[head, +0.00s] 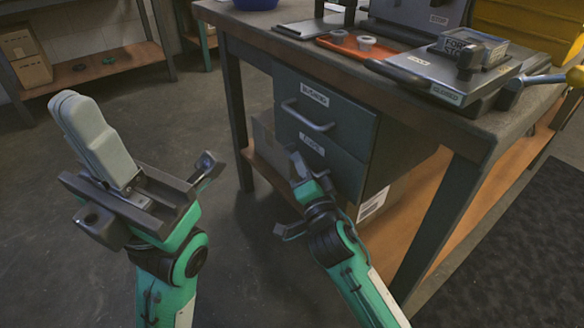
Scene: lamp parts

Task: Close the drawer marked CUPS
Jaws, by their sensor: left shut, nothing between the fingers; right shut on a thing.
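The drawer unit under the workbench has two dark grey-green drawers. The upper drawer (345,125) has a bar handle (308,115) and a white label above it. The lower drawer (345,168) bears a small white label (311,144) that seems to read CUPS, though it is too small to be sure. My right gripper (298,165) is at this lower front, shut on what seems to be its handle, which the gripper hides. I cannot tell how far this drawer stands out. My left gripper (72,106) is shut and empty, raised over the floor at the left.
The workbench top (270,38) carries an orange tray (350,42) with small cups and a grey machine (440,75). A bench leg (235,110) stands left of the drawers. A shelf with cardboard boxes (25,60) is at the back left. Open floor lies between.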

